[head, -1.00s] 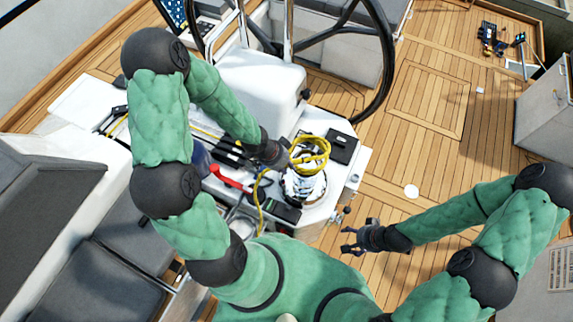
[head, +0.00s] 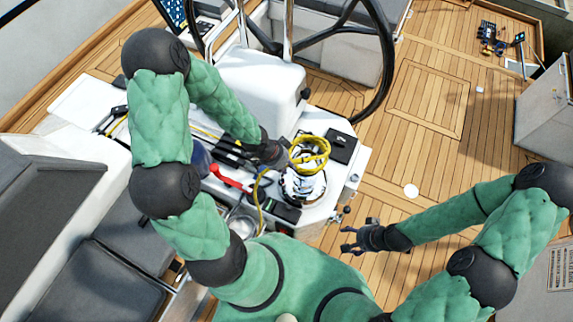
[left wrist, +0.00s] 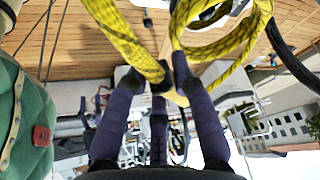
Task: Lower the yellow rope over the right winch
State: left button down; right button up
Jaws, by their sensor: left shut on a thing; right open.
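The yellow rope (head: 324,146) hangs in loose coils over the right winch (head: 303,187), a silver drum at the console's near right corner. Whether the coils touch the winch top cannot be told. My left gripper (head: 286,158) is shut on the rope at the left side of the coils. In the left wrist view, the dark fingers (left wrist: 165,85) close on the yellow-and-black rope (left wrist: 122,38), with more loops to the right. My right gripper (head: 350,239) is open and empty over the deck, to the right of and nearer than the winch.
A red handle (head: 231,178) and a row of dark clutches lie left of the winch. A black box (head: 342,147) sits right behind it. The steering wheel (head: 383,75) stands beyond. The wooden deck (head: 425,95) at right is mostly clear.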

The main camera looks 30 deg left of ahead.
pick_arm(q)
jog(key=shift+f, duration=0.15)
jog(key=shift+f+b, duration=2.3)
jog(key=shift+f, duration=0.15)
jog(key=shift+f+b, duration=2.75)
jog(key=shift+f, duration=0.15)
notch_tip(320, 180, down, 8)
jog(key=b, duration=0.7)
jog(key=shift+f+b, duration=0.2)
jog(key=shift+b, duration=0.2)
